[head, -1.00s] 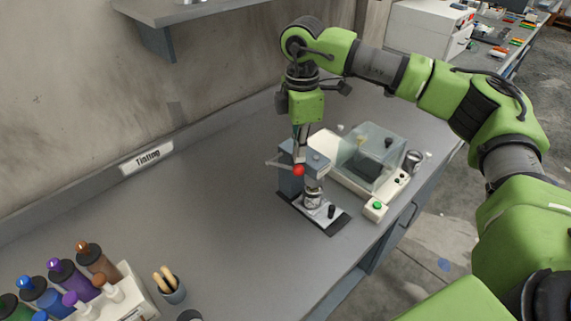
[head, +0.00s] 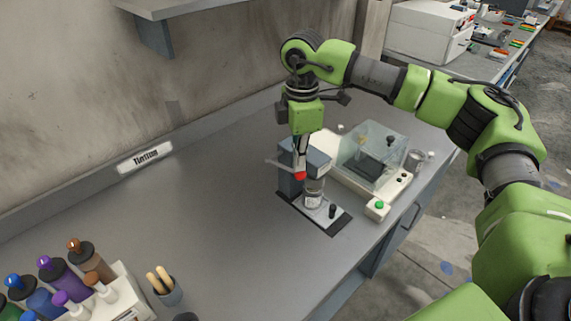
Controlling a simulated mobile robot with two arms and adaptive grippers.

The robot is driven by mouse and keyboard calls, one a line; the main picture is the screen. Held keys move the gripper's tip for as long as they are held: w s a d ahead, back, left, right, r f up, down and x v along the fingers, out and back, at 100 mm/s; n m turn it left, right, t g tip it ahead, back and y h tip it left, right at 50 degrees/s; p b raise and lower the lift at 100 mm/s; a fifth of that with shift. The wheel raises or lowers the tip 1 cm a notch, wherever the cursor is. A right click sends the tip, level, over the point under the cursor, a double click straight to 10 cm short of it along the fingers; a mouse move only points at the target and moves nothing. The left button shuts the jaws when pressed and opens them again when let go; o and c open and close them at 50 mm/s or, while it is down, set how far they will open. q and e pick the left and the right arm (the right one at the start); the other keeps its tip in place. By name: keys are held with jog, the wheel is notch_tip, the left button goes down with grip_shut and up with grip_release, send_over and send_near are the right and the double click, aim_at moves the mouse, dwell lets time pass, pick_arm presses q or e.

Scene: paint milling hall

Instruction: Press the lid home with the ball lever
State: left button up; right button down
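The lever press (head: 318,160) is a grey-blue block on a dark base plate with a pale area, standing on the bench. Its red ball (head: 300,176) is at the front, with a thin pale bar reaching left beside it. A small can or jar (head: 313,194) stands under the press head; its lid is too small to make out. My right gripper (head: 301,168) points down with its fingertips at the top of the red ball, covering part of it. The fingers show as one narrow shape, so I cannot tell their opening. My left gripper is out of view.
A balance with a clear cover (head: 372,148) stands close right of the press, with a green button box (head: 377,208) in front. Bottles in a rack (head: 60,280) and a cup with wooden sticks (head: 166,287) are at lower left. The middle of the bench (head: 215,215) is clear.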

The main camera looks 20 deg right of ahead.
aim_at(298, 174)
jog(key=shift+f+b, duration=1.45)
jog(key=shift+f, duration=0.7)
jog(key=shift+r+p, duration=0.6)
jog(key=shift+r, duration=0.2)
jog(key=shift+r+p, duration=1.8)
jog(key=shift+r, duration=1.3)
notch_tip(298, 174, up, 5)
jog(key=p, duration=0.3)
